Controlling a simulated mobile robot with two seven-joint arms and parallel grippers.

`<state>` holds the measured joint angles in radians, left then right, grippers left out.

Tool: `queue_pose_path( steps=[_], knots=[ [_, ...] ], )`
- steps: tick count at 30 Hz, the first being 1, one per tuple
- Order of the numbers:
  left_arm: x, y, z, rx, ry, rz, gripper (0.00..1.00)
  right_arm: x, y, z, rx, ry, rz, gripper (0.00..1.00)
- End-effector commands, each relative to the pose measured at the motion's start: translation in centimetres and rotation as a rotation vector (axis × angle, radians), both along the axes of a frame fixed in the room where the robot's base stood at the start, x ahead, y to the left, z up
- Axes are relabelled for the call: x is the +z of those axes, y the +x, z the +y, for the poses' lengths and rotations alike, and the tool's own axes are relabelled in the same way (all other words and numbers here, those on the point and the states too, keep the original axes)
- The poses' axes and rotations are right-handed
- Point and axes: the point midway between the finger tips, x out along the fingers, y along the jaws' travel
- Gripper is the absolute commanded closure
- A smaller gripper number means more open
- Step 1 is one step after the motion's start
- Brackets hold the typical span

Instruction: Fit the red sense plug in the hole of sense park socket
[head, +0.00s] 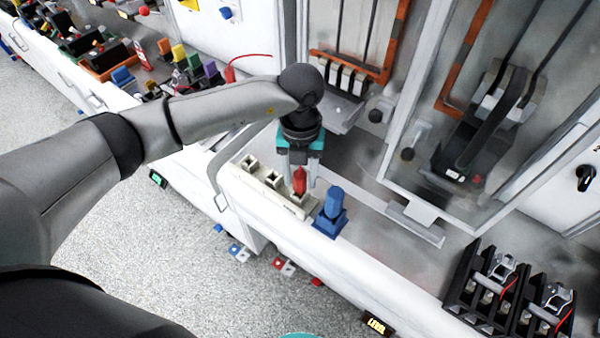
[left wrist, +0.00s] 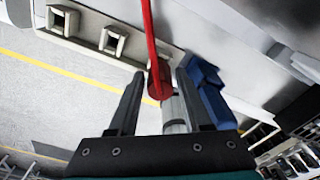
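The red sense plug (head: 299,180) stands at the near right end of the cream socket strip (head: 239,176), over its last socket. How deep it sits in the hole cannot be seen. My left gripper (head: 299,182) points down over it. In the left wrist view, the red plug (left wrist: 160,80) and its pale shank (left wrist: 174,112) lie between the two dark fingers of my left gripper (left wrist: 159,76). A gap shows on each side, so the fingers are open around it. A red lead runs up from the plug. My right gripper is not in view.
A blue plug in a blue holder (head: 331,218) stands close to the right of the strip. Two other sockets (head: 272,178) on the strip look empty. A clear-fronted cabinet (head: 470,120) rises behind. Black racks (head: 510,292) stand at the right.

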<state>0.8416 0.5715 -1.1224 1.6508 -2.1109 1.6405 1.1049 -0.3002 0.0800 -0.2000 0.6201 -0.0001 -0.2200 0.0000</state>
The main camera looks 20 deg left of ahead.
Motion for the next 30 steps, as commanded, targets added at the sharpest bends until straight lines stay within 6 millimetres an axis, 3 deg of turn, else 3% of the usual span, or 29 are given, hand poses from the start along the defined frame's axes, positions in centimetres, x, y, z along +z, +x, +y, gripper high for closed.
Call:
queue_pose_path(
  steps=[5,16,20,30],
  knots=[
    [0.0,0.0,0.0,0.0,0.0,0.0,0.31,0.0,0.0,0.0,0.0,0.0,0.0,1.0],
    [0.9,0.1,0.0,0.0,0.0,-0.003,0.31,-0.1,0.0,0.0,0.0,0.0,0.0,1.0],
    [3.0,0.3,0.0,-0.002,-0.002,-0.006,0.31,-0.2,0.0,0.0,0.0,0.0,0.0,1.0],
    [11.1,0.8,0.1,-0.001,0.0,-0.006,0.31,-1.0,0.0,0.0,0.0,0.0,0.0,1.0]
  ],
)
